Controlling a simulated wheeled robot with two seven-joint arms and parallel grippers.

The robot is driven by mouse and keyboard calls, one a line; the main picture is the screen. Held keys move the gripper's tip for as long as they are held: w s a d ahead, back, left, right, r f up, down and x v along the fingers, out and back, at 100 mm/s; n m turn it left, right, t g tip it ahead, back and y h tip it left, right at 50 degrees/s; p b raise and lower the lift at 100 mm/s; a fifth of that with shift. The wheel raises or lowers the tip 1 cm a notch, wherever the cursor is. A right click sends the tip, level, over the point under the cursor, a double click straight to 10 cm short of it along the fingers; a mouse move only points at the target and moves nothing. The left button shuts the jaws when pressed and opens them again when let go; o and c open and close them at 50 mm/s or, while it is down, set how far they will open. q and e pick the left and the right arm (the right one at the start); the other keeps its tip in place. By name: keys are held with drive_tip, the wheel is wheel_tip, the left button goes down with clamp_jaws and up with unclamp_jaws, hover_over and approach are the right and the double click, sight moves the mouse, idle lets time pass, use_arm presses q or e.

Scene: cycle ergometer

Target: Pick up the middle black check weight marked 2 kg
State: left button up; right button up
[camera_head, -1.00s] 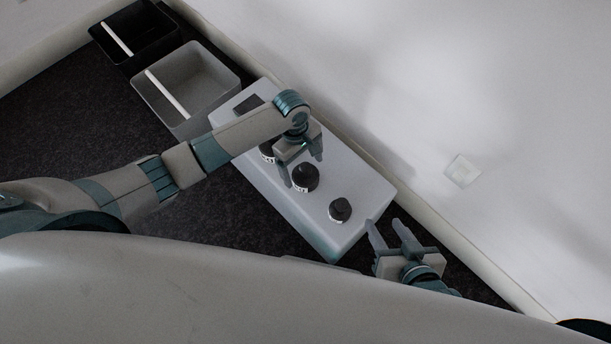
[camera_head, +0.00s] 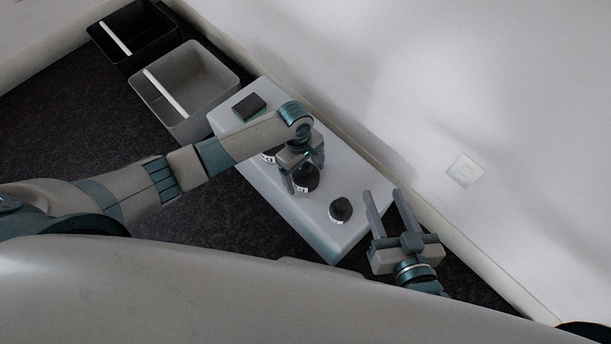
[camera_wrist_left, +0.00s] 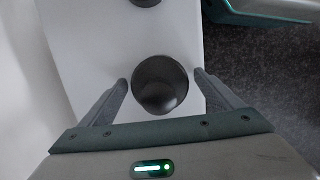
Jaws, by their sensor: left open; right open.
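The middle black check weight (camera_head: 306,180) stands upright on a pale box-shaped platform (camera_head: 342,232). In the left wrist view this weight (camera_wrist_left: 160,86) sits between the two open fingers of my left gripper (camera_wrist_left: 161,84), with a small gap visible on each side. In the head view my left gripper (camera_head: 303,180) is over it and hides part of it. A smaller black weight (camera_head: 340,209) stands nearer the front end. Another weight (camera_head: 268,156) is mostly hidden behind my left arm. My right gripper (camera_head: 388,212) is open and empty beside the platform's right end.
A dark block with a green edge (camera_head: 249,106) lies on the platform's far end. A grey open bin (camera_head: 213,103) and a black open bin (camera_head: 128,61) stand beyond it. A white wall with a switch plate (camera_head: 465,170) runs along the right.

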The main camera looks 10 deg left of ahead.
use_arm(q)
drive_tip(key=shift+f, duration=0.2)
use_arm(e)
drive_tip(key=shift+a+r, duration=0.1)
drive_tip(key=shift+r, duration=0.2)
use_arm(q)
drive_tip(key=c, duration=1.9)
drive_tip(key=shift+w+d+r, duration=0.1)
drive_tip(key=shift+c, duration=1.4)
use_arm(e)
drive_tip(key=shift+w, duration=0.1)
use_arm(q)
drive_tip(key=shift+r, duration=0.15)
